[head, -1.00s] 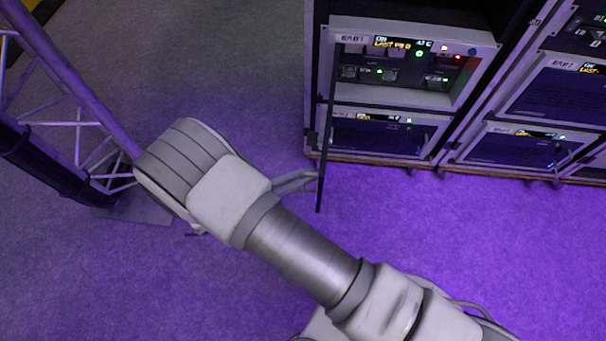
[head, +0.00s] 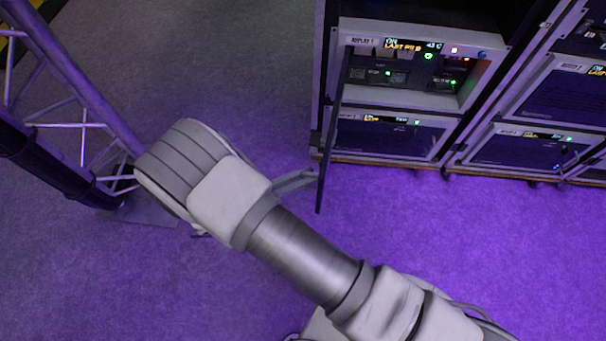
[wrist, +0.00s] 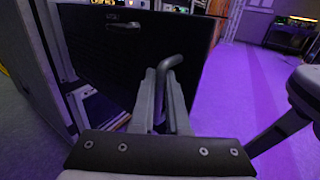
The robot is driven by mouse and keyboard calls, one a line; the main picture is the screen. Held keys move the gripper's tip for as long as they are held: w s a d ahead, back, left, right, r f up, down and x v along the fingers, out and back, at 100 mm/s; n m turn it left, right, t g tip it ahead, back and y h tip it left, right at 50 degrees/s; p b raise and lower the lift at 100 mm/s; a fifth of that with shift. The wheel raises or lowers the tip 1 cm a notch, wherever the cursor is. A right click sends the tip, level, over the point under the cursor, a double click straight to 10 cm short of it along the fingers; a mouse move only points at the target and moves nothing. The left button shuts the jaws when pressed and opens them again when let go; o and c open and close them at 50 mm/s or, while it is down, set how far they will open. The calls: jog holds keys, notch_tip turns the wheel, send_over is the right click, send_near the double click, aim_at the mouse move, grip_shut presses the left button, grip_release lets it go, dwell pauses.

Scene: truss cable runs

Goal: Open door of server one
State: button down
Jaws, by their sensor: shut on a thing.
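The server one unit (head: 350,41), labelled "REPLAY 1", is at the top of the rack in the head view, with its lit interior exposed. Its door (head: 328,150) stands swung out and shows nearly edge-on as a thin dark panel. In the wrist view the dark door panel (wrist: 95,45) fills the upper middle. A bent grey handle (wrist: 172,63) projects from it between my fingers. My gripper (wrist: 160,80) is shut on this handle. In the head view my gripper (head: 298,181) is at the door's outer edge, partly hidden by my arm.
A lower unit (head: 385,137) with a closed dark front sits below server one. Another rack column (head: 530,147) stands to its right. A metal truss (head: 80,110) stands at the left. Purple-lit carpet (head: 440,240) is clear in front of the racks.

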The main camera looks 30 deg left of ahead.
jog(key=c, duration=1.2)
grip_release()
jog(key=p+v, duration=0.1)
jog(key=v, duration=1.6)
jog(key=shift+s, duration=0.25)
